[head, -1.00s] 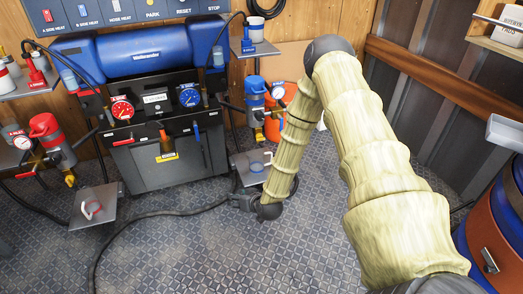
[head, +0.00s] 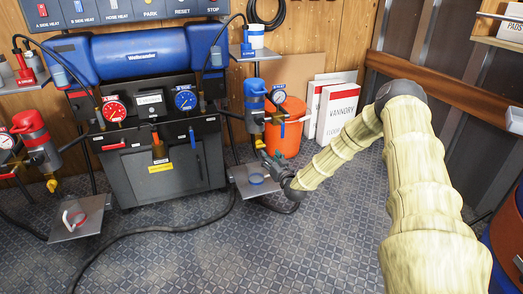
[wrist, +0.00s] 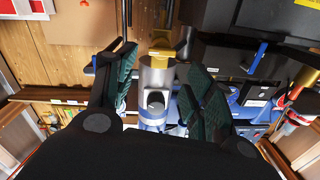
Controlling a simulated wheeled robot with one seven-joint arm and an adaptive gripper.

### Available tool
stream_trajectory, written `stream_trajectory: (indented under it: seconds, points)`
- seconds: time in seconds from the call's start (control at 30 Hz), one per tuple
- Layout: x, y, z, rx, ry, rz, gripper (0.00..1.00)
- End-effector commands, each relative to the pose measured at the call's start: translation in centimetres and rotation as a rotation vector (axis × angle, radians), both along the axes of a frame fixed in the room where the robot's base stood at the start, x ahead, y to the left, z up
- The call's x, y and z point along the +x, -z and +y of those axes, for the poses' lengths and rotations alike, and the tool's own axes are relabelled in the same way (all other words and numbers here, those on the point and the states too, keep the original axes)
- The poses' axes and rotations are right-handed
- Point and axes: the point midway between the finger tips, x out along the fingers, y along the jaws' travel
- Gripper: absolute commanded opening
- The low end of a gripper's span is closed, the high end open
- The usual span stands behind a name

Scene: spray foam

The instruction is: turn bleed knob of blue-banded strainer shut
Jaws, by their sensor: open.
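The blue-banded strainer (head: 254,108) stands upright on the right of the machine, with a blue top, grey body and a gauge on its right. A yellow knob (head: 258,142) shows at its lower end. In the wrist view, which looks upside down, the strainer's grey body (wrist: 157,78) lies between my finger lines, with yellow parts (wrist: 163,53) above it and blue below. My gripper (head: 270,162) is below and slightly right of the strainer in the head view. In the wrist view my gripper (wrist: 160,65) is open and empty; contact with the knob cannot be made out.
A red-banded strainer (head: 34,140) stands at the left. A small plate with a blue ring (head: 257,180) is just below my gripper. An orange bucket (head: 286,128) and white boxes (head: 337,110) stand behind. A dark hose (head: 150,234) crosses the floor.

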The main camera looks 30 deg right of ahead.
Motion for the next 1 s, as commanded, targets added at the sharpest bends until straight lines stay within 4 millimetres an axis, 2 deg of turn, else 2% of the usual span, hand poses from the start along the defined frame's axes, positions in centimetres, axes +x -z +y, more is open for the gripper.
stream_trajectory:
  seconds: [0.4,0.6,0.8,1.0]
  points:
    - [6.4,0.3,-1.1,-0.001,0.0,-0.001,0.53]
    - [8.7,0.2,-1.4,0.0,-0.001,0.001,0.53]
    - [9.7,0.1,-1.6,0.0,-0.001,0.001,0.53]
    - [9.7,0.0,-1.7,0.0,-0.001,0.002,0.53]
